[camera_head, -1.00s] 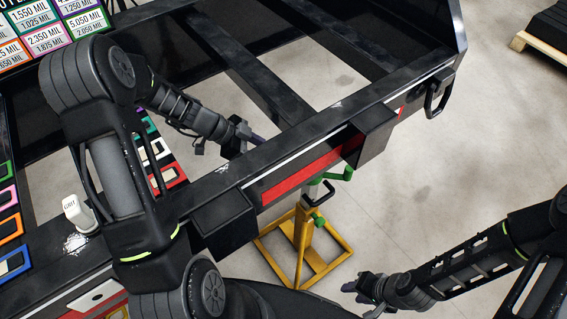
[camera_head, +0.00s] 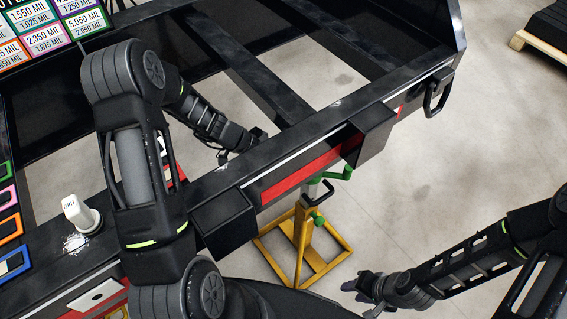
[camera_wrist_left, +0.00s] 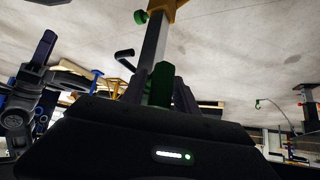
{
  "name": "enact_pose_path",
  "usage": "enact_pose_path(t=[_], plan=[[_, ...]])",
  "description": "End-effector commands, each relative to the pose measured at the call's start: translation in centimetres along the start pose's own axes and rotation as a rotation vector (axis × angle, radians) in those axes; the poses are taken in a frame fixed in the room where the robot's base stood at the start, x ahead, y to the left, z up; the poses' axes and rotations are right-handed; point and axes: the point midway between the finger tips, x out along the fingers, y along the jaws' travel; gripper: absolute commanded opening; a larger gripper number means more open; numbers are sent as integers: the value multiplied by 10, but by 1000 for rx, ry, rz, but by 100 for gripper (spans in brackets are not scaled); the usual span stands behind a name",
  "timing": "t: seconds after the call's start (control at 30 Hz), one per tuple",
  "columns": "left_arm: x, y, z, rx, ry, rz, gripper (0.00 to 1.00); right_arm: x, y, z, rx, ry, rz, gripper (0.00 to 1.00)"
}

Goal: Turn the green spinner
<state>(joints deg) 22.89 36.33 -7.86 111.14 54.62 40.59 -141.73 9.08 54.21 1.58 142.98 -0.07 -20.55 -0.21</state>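A yellow stand with a grey post (camera_head: 305,232) stands below the dark frame rail. A green handle (camera_head: 340,174) is at its top and a green knob (camera_head: 318,218) lower on its side; I cannot tell which is the spinner. My left gripper (camera_head: 258,136) is behind the rail, its fingers partly hidden. In the left wrist view its fingers (camera_wrist_left: 160,98) are apart, with the green top part (camera_wrist_left: 161,82) showing between them; contact cannot be told. The green knob (camera_wrist_left: 141,17) shows higher there. My right gripper (camera_head: 362,294) is open and empty, over the floor right of the stand.
The frame's front rail (camera_head: 300,150) with a red-white strip (camera_head: 300,180) runs between my left gripper and the stand. A white labelled piece (camera_head: 80,213) sits on the rail at left. Colored slots (camera_head: 12,228) are at far left.

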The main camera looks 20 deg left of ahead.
Motion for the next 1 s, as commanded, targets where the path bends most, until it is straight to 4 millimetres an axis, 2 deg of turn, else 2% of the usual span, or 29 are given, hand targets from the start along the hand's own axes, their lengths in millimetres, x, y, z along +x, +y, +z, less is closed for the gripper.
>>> enact_pose_path(t=[0.07, 0.4, 1.0], plan=[[0, 0, 0, 0, 0, 0, 29, 0, 0, 0, 0, 0, 0, 36], [-1, -1, 0, 0, -1, -3, 1, 0, 0, 0, 0, 0, 0, 36], [-2, -4, 0, 0, -2, -10, 0, 0, 0, 0, 0, 0, 0, 36]])
